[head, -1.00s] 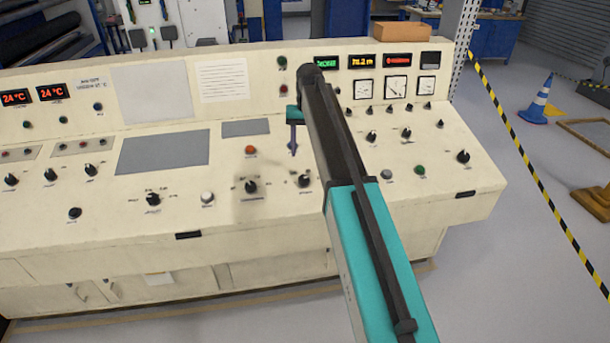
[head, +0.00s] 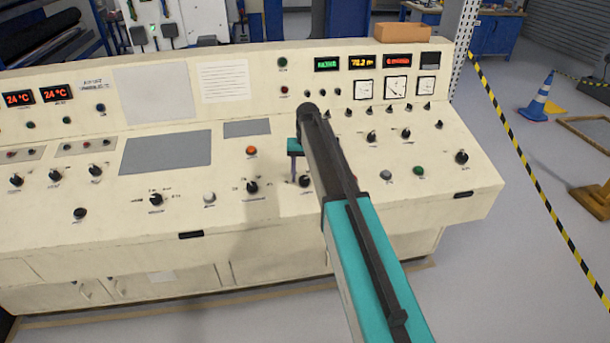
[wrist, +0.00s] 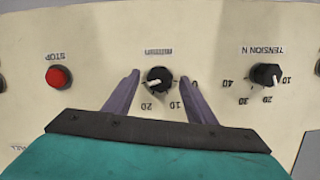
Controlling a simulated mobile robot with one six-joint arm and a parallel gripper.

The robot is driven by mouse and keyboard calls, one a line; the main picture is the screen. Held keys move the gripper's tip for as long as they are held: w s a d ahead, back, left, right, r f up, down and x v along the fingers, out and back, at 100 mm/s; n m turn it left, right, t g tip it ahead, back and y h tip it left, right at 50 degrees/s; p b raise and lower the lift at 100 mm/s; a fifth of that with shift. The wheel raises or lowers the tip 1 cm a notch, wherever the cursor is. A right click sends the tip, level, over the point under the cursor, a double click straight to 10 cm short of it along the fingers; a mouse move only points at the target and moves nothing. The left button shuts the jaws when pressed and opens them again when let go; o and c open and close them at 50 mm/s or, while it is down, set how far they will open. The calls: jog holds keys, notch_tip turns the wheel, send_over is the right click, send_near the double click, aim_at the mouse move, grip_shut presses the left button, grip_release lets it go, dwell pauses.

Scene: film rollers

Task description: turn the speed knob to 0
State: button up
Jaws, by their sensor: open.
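The speed knob (wrist: 158,80) is black and round with a white pointer mark, on the cream console face. In the wrist view, its mark points left and slightly down, beyond the 20 and away from the 0 at its right. Its own label is too blurred to read. My gripper (wrist: 160,77) is open, with one purple finger on each side of the knob; I cannot tell whether either touches it. In the head view the speed knob (head: 305,181) sits just below my gripper (head: 297,178), partly hidden by my arm.
The TENSION N knob (wrist: 265,75) is to the right in the wrist view, and the red STOP button (wrist: 58,77) to the left. The console (head: 110,235) carries several other knobs and buttons. Displays and dials (head: 396,87) line its upright back panel.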

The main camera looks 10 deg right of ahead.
jog(key=shift+f, duration=0.3)
jog(key=c, duration=1)
jog(key=shift+c, duration=0.2)
